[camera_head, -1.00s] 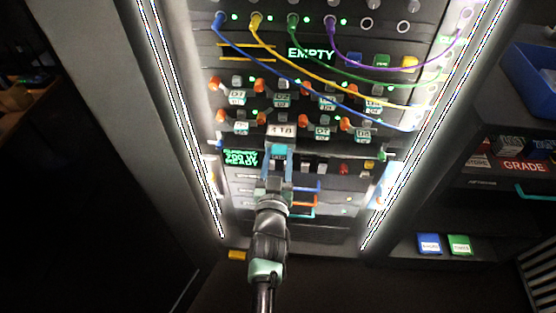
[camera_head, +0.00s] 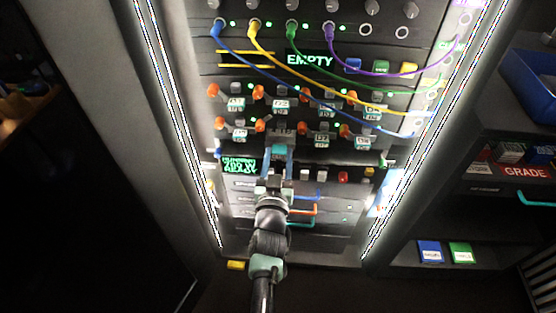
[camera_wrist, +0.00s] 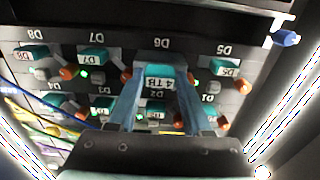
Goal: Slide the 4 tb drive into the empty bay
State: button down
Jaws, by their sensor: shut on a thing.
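The 4 TB drive (camera_wrist: 158,82) is between my gripper's two blue fingers in the wrist view, its label facing me. It is at the bay marked D6, in line with the neighbouring drives. In the head view my gripper (camera_head: 278,152) is shut on it at the lower drive row, and the drive's front (camera_head: 283,128) looks dark there. The drive appears at least partly inside the bay (camera_wrist: 160,58); its exact depth cannot be told. The bay's inside is hidden by the drive.
Other drives with orange latches (camera_head: 320,129) sit close on both sides. Coloured cables (camera_head: 350,97) hang across the panel above. A lit green screen (camera_head: 240,165) and several small buttons (camera_head: 343,177) lie just below. Bright light strips edge the rack.

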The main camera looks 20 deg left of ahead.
aim_at(280, 146)
jog(key=shift+b+x, duration=1.65)
jog(key=shift+x, duration=0.8)
jog(key=shift+c, duration=1.3)
grip_release()
jog(key=p+v, duration=0.4)
jog(key=v, duration=0.9)
jog(key=shift+p, duration=0.35)
jog(key=shift+w+r, duration=0.1)
jog(key=shift+r, duration=0.1)
